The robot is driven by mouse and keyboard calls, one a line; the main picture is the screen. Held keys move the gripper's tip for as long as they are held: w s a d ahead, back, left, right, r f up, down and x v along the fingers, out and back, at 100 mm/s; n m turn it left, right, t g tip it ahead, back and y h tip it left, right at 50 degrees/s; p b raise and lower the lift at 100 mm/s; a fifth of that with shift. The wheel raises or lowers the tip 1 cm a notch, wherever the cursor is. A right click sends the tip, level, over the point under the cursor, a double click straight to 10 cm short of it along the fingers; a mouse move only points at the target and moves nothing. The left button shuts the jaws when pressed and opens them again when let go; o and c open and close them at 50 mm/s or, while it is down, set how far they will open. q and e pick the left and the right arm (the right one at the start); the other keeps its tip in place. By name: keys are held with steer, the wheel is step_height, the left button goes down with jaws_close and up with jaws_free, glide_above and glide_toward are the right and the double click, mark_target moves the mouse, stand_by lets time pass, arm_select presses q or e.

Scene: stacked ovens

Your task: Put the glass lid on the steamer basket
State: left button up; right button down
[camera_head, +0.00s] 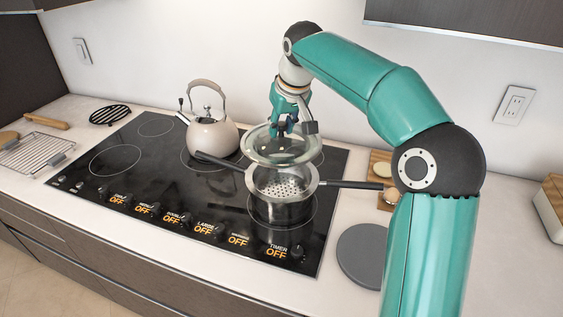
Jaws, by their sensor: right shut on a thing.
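The glass lid (263,152) is held by my right gripper (283,129), which points down and is shut on the lid's knob. The lid hangs roughly level, above and slightly behind the steamer basket (281,188). The basket has a perforated bottom and sits in a steel pot on the front right of the cooktop, its opening partly uncovered. Dark handles stick out left and right of the pot. The lid hides the back rim, so I cannot tell whether it touches there. My left gripper is not in view.
A beige kettle (212,134) stands on the black cooktop (150,185) behind and left of the pot. A grey round disc (362,254) and a wooden board (380,169) lie on the counter to the right. A wire rack (36,152) lies at the far left.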

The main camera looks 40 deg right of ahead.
step_height(320, 180, down, 8)
steer(key=shift+f+b, duration=0.15)
steer(key=shift+b, duration=0.15)
steer(key=shift+f+b, duration=0.5)
steer(key=shift+f, duration=0.15)
steer(key=c, duration=0.9)
jaws_free()
steer(key=shift+r, duration=0.1)
